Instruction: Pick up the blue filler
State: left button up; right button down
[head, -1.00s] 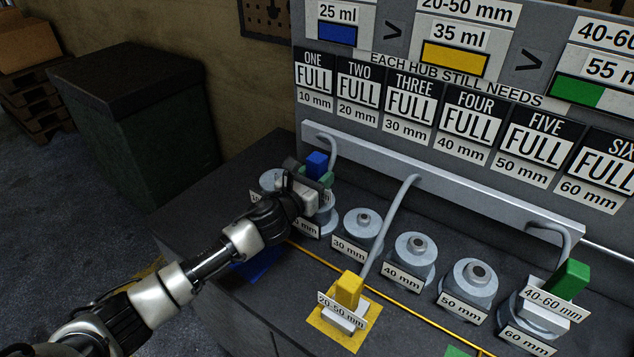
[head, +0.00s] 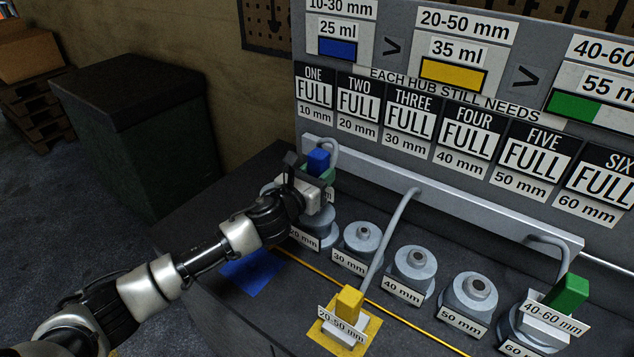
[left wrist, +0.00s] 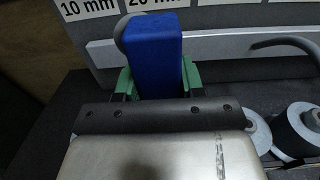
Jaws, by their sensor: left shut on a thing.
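The blue filler (head: 318,161) is upright in my left gripper (head: 318,174), above the hubs at the left end of the bench. In the left wrist view the blue filler (left wrist: 152,52) stands between the green finger pads of the left gripper (left wrist: 155,82), which is shut on it. The filler's lower part and its label are mostly hidden by the gripper. My right gripper is not in view.
The yellow filler (head: 349,301) stands on a yellow mat (head: 364,330). The green filler (head: 569,293) is at the 60 mm hub on the right. A blue mat (head: 252,273) lies bare on the bench. Several grey hubs, such as the 40 mm one (head: 413,262), line the rail (head: 450,205).

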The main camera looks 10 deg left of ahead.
pick_arm(q)
jog(key=s+d+r, duration=0.3)
jog(key=d+r, duration=0.3)
jog(key=d, duration=0.4)
jog(key=s+a+f+n+y, duration=0.1)
jog(key=s+a+f+y, duration=0.1)
jog(key=s+a, duration=0.3)
jog(key=s+a+f+n+t+y, duration=0.1)
jog(key=s+a+f, duration=0.4)
jog(key=s, duration=0.6)
jog(key=s+a+f+n+y, duration=0.2)
jog(key=s+a+f+y, duration=0.1)
jog(key=s+a, duration=0.3)
jog(key=shift+s+f+y, duration=0.4)
jog(key=shift+s, duration=0.6)
jog(key=shift+w, duration=0.1)
